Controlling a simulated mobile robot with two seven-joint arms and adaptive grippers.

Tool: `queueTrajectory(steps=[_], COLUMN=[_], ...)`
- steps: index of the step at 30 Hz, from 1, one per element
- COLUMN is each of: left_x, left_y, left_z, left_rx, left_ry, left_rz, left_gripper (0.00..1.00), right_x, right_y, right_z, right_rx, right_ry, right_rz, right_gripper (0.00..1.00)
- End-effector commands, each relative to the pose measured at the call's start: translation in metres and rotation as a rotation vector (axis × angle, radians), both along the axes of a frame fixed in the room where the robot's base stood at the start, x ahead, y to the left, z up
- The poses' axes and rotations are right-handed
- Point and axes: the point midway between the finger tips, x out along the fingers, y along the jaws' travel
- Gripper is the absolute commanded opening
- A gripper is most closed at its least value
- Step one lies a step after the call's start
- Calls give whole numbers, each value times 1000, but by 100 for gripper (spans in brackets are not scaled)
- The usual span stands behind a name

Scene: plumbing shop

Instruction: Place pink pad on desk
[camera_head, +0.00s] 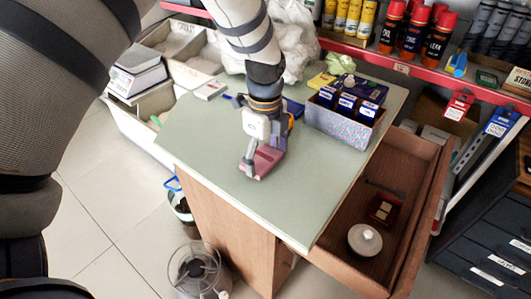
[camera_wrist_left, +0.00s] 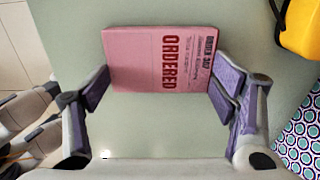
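The pink pad (camera_head: 262,162) is at the middle of the pale green desk top (camera_head: 205,140). My left gripper (camera_head: 258,155) is over the desk at the pad. In the left wrist view its fingers (camera_wrist_left: 160,82) lie along the pad's two side edges and appear to touch both, so it looks shut on the pad. I cannot tell whether the pad's underside touches the desk. My right gripper is not in view.
A patterned box with blue-labelled items (camera_head: 343,117) stands at the desk's right side. A small white box (camera_head: 210,90) lies at the back left. An open wooden drawer (camera_head: 335,232) juts out at right, holding a round lidded pot (camera_head: 364,240). The front of the desk top is clear.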

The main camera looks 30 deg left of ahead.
Motion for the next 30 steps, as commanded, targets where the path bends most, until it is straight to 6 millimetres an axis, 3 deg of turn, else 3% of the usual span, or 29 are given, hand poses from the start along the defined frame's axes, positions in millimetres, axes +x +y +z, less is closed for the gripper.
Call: queueTrajectory(steps=[1,3,14,17,24,30], left_x=[0,0,0,1,1,0], left_y=[0,0,0,0,0,0], left_z=[0,0,4,23,90,120], left_rx=[0,0,0,-2,-2,-1], left_ry=[0,0,-1,-7,-9,-1], left_rz=[0,0,1,0,1,1], left_gripper=[87,98,98,98,98,98], right_x=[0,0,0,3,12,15], right_y=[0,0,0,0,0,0], right_z=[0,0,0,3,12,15], right_rx=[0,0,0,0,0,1], right_ry=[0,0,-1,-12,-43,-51], right_rz=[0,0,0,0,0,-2], right_gripper=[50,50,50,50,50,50])
